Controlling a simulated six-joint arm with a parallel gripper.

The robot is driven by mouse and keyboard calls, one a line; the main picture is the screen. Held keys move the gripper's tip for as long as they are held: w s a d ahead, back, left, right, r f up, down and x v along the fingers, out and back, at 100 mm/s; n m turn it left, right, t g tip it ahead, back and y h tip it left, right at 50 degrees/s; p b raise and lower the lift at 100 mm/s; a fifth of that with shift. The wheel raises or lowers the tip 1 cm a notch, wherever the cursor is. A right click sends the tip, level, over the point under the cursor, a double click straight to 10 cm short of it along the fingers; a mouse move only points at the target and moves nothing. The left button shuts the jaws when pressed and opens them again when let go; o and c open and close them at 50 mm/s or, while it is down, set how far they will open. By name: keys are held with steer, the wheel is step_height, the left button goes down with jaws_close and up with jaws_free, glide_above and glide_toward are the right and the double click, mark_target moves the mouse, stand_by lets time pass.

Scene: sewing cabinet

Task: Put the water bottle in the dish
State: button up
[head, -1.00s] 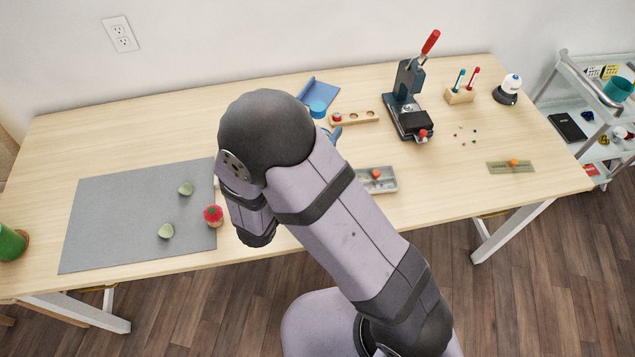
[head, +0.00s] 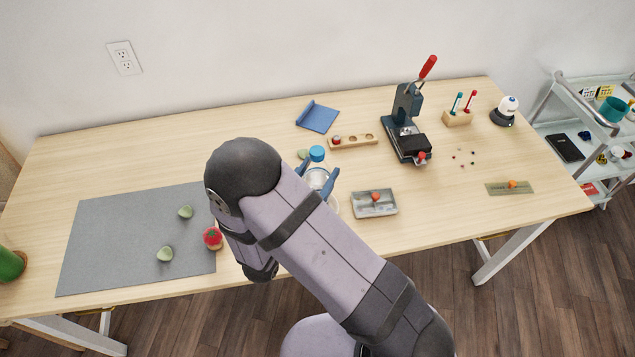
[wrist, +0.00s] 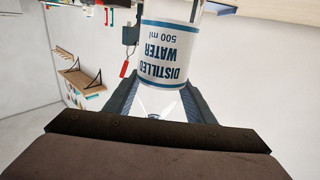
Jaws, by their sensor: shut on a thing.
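The water bottle (head: 317,176) is between the fingers of my gripper (head: 319,180), which is shut on it near the middle of the table. Its blue cap (head: 317,153) shows above the fingers. In the wrist view the bottle (wrist: 165,55) shows a white label reading "DISTILLED WATER 500 ml", upside down in the picture, between both fingers. A shallow grey rectangular dish (head: 361,211) lies to the right of the gripper, with a small orange-red thing in it. A pale curved edge shows just below the bottle; I cannot tell what it belongs to.
Left is a grey mat (head: 110,240) with two pale green pieces and a red-topped pincushion (head: 213,238) at its edge. Behind are a blue folded item (head: 317,117), a wooden holder (head: 353,141) and a press (head: 408,130).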

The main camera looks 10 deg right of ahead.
steer(key=shift+f, duration=2.1)
steer(key=o, duration=1.3)
steer(key=b+v, duration=0.3)
steer(key=v, duration=0.9)
